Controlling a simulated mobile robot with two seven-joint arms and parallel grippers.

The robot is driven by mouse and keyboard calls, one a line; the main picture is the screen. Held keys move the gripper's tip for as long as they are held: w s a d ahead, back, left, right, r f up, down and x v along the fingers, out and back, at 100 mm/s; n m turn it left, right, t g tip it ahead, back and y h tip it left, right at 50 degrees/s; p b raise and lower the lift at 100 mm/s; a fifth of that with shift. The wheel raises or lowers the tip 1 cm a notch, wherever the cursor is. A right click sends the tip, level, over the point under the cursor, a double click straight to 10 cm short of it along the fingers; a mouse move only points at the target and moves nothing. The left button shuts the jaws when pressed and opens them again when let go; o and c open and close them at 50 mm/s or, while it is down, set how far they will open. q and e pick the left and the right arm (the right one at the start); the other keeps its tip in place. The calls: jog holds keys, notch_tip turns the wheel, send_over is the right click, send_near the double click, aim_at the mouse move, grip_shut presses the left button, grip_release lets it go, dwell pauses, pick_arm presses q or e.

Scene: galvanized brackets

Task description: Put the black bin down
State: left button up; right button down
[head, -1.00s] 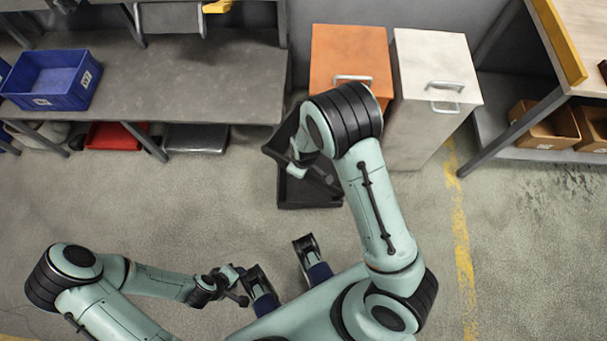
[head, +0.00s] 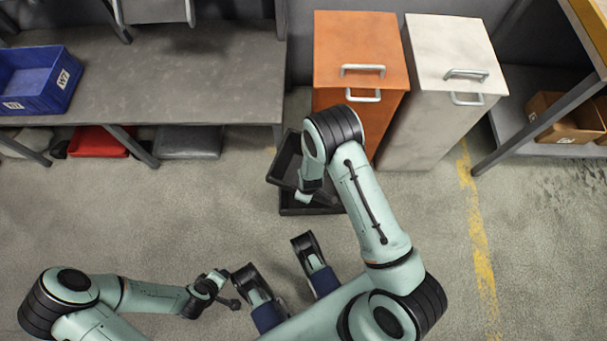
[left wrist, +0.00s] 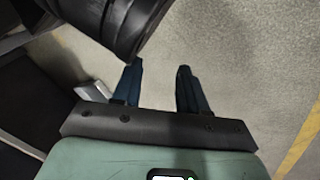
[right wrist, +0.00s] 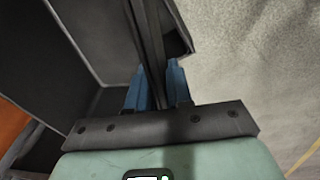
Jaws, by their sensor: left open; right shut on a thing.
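The black bin (head: 287,158) is in the middle of the head view, in front of the orange cabinet and partly hidden by my right arm. It looks tilted, above a second low black bin or tray (head: 296,209) on the floor. I cannot tell whether the two touch. My right gripper (right wrist: 157,82) is shut on the bin's wall, which runs between its blue fingers; the bin's grey inside (right wrist: 95,40) shows to the left. My left gripper (left wrist: 160,82) is open and empty, well away from the bin at the lower left of the head view.
An orange cabinet (head: 360,50) and a white cabinet (head: 455,50) stand just behind the bin. A grey bench (head: 190,80) with a blue bin (head: 40,85) is at left. A shelf with cardboard boxes (head: 560,125) is at right. Floor in front is clear.

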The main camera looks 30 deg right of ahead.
pick_arm(q)
jog(key=shift+g, duration=0.8)
jog(key=s+f, duration=0.1)
jog(key=s+f+b, duration=0.1)
jog(key=s+f, duration=0.1)
jog(key=shift+s+a+f+b, duration=0.1)
jog(key=shift+s+a+b, duration=0.2)
jog(key=shift+s, duration=0.1)
pick_arm(e)
notch_tip(320, 180, down, 6)
jog(key=shift+r, duration=0.25)
jog(key=shift+f, duration=0.35)
jog(key=c, duration=1)
grip_release()
jog(key=shift+c, duration=0.2)
pick_arm(q)
jog(key=shift+s+f, duration=0.35)
jog(key=shift+s, duration=0.1)
pick_arm(e)
jog(key=shift+r, duration=0.1)
